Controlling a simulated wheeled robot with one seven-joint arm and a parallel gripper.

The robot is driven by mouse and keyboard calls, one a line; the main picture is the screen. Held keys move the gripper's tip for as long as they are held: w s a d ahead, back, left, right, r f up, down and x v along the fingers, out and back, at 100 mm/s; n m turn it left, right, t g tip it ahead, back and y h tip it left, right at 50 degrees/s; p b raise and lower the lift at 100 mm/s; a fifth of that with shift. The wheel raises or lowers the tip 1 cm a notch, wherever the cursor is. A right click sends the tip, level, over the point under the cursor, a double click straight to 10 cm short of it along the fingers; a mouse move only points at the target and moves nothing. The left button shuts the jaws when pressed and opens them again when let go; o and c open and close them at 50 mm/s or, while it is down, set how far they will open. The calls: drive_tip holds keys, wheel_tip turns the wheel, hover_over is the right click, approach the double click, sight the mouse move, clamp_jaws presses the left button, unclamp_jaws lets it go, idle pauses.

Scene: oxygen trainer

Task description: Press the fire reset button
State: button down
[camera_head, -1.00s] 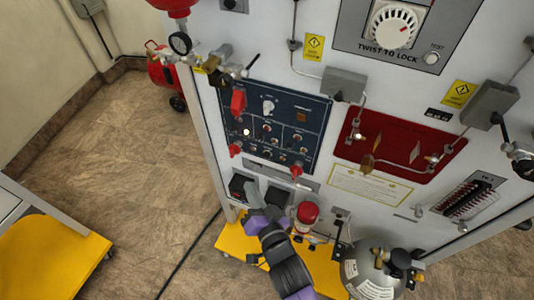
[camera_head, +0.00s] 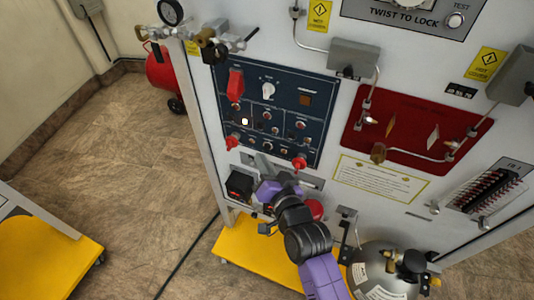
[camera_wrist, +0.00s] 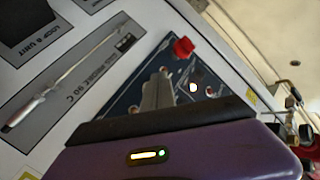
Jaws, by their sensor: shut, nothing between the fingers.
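The dark blue control panel (camera_head: 300,92) on the grey cabinet carries several small knobs and buttons, a white switch, an orange-brown square and one lit white spot (camera_head: 245,121). Its labels are too small to read, so I cannot tell which one is the fire reset button. My gripper (camera_head: 262,164) is shut and empty at the panel's lower edge, below the small buttons. In the wrist view my gripper (camera_wrist: 157,92) lies in front of the panel (camera_wrist: 182,73), hiding part of it. The lit spot (camera_wrist: 193,87) shows right of the fingers. Contact cannot be told.
Red handles (camera_head: 235,84) stick out around the panel, one (camera_head: 299,163) close to my gripper's right. A red panel (camera_head: 412,130) with pipes lies right. A metal sphere (camera_head: 385,270) stands on the yellow base below.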

drive_tip(key=shift+w+d, duration=0.15)
drive_tip(key=shift+w, duration=0.25)
drive_tip(key=shift+w+d+b, duration=0.1)
drive_tip(key=shift+w+b, duration=0.1)
drive_tip(key=shift+b, duration=0.25)
idle(1.5)
drive_tip(key=shift+w, duration=0.2)
drive_tip(key=shift+w+d+b, duration=0.2)
drive_tip(key=shift+w+b, duration=0.2)
drive_tip(key=shift+b, duration=0.1)
idle(0.5)
drive_tip(key=shift+s+r, duration=0.1)
drive_tip(key=shift+s+a+p, duration=0.3)
drive_tip(key=shift+s+p, duration=0.4)
drive_tip(key=shift+p, duration=0.1)
